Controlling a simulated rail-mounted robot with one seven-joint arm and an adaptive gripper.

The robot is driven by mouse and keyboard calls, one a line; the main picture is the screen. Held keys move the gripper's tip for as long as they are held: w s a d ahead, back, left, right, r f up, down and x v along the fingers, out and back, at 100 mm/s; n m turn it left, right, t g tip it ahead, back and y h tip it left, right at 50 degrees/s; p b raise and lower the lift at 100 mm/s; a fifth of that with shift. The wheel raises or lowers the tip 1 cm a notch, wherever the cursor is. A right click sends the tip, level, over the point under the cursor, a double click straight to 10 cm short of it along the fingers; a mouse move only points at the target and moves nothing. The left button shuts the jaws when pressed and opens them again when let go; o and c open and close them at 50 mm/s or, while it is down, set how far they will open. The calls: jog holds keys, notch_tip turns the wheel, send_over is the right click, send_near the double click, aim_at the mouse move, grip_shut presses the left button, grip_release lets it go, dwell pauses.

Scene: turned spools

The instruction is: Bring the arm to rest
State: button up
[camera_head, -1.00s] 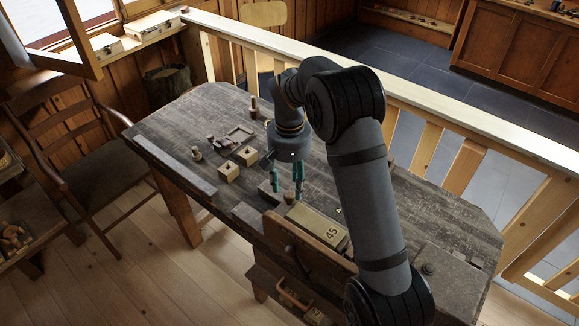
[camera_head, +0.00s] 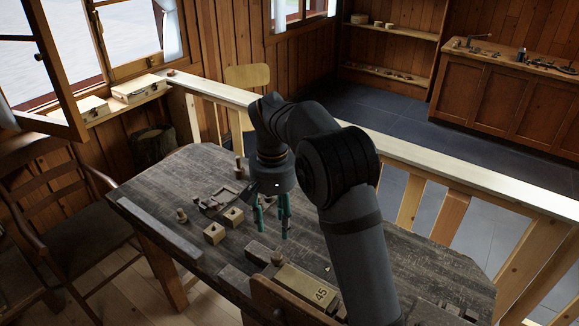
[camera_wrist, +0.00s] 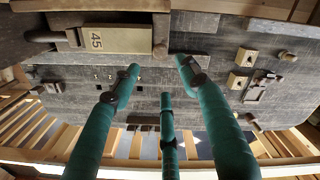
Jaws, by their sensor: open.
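My gripper (camera_head: 271,232) hangs above the workbench (camera_head: 395,268), its teal fingers spread and pointing down. In the wrist view the fingers of my gripper (camera_wrist: 158,72) stand apart with nothing between them, over bare dark wood. My arm is bent, with the forearm running down toward the lower right. The box marked 45 (camera_head: 318,285) lies below and nearer than the fingers; it shows in the wrist view at upper left (camera_wrist: 110,40). No held thing is visible.
Two pale blocks with holes (camera_head: 224,224), a small spool-like piece (camera_head: 181,215) and a small frame (camera_head: 226,195) lie left of the gripper. A pale railing (camera_head: 450,169) runs behind the bench. A chair (camera_head: 55,205) stands left.

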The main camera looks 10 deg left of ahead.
aim_at(276, 254)
jog(key=shift+f, duration=0.15)
notch_tip(276, 254, down, 12)
jog(key=shift+r, duration=0.1)
jog(key=shift+w, duration=0.1)
jog(key=shift+a, duration=0.25)
jog(key=shift+d, duration=0.15)
